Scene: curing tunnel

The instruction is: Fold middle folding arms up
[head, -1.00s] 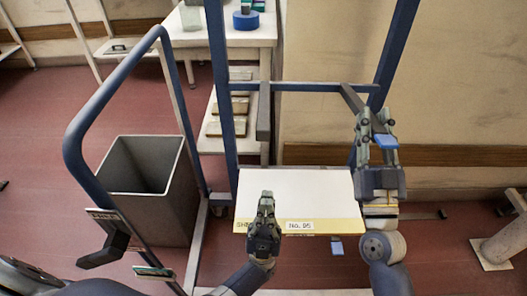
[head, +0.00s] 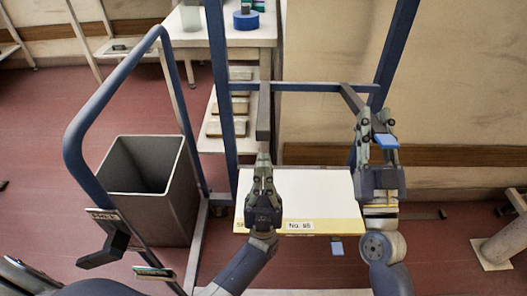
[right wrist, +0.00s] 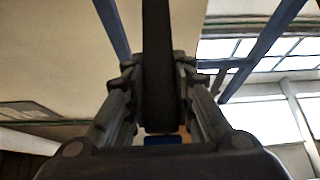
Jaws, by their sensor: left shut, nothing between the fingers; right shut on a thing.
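Two dark middle folding arms hang on the crossbar of a blue rack. The left folding arm (head: 264,112) shows as a dark bar reaching down from the crossbar. My left gripper (head: 263,158) is shut and empty, just below that bar's lower end in the picture; I cannot tell if they touch. The right folding arm (head: 351,97) slants from the crossbar toward my right gripper (head: 376,122), with a blue end (head: 386,141) between the fingers. My right gripper is shut on it. In the right wrist view the dark bar (right wrist: 161,60) runs between the fingers.
A white board with a yellow labelled edge (head: 320,226) lies below the grippers, with a blue tip (head: 337,247) under it. A grey bin (head: 150,205) and a blue tubular handle (head: 72,140) stand left. The rack uprights (head: 222,100) flank the crossbar (head: 310,87).

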